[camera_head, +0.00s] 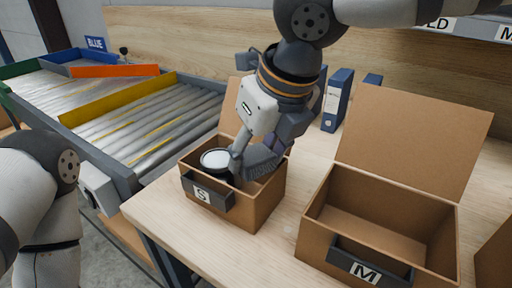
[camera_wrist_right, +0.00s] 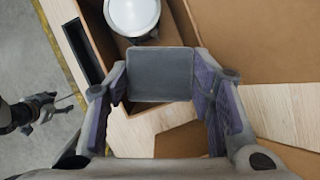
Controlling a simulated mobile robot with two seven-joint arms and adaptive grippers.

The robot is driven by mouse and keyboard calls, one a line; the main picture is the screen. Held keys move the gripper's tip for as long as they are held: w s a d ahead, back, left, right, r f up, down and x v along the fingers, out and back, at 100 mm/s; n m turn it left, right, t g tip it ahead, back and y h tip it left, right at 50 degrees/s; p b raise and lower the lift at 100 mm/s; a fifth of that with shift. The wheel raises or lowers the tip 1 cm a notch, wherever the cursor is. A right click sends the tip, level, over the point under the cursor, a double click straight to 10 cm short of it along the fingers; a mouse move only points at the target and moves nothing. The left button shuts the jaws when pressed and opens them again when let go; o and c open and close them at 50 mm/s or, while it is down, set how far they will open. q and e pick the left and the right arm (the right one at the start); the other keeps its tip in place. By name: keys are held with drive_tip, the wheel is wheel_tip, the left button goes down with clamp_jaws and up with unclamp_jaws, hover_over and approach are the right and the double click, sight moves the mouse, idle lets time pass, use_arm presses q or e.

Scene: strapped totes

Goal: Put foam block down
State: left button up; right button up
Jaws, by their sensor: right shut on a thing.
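The grey foam block (camera_wrist_right: 160,76) sits between the fingers of my right gripper (camera_wrist_right: 160,88), which is shut on it. In the head view the block (camera_head: 261,161) is at the mouth of the small box marked S (camera_head: 257,213), partly hidden by the gripper. A round white-topped item (camera_head: 215,158) is in the S box beside the block; it also shows in the wrist view (camera_wrist_right: 133,14). I cannot tell whether the block touches the box floor. My left arm is at the left of the head view; what looks like its gripper (camera_wrist_right: 45,106) shows small in the wrist view, jaw state unclear.
An empty open box marked M (camera_head: 380,215) stands right of the S box, lid raised behind it. Blue binders (camera_head: 337,100) stand at the back. A roller conveyor (camera_head: 150,120) with coloured rails lies left. The wooden table (camera_head: 190,240) has bare room in front.

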drive_tip(key=o, duration=0.7)
drive_tip(key=shift+r, duration=0.1)
drive_tip(key=v, duration=1.2)
drive_tip(key=shift+r, duration=0.2)
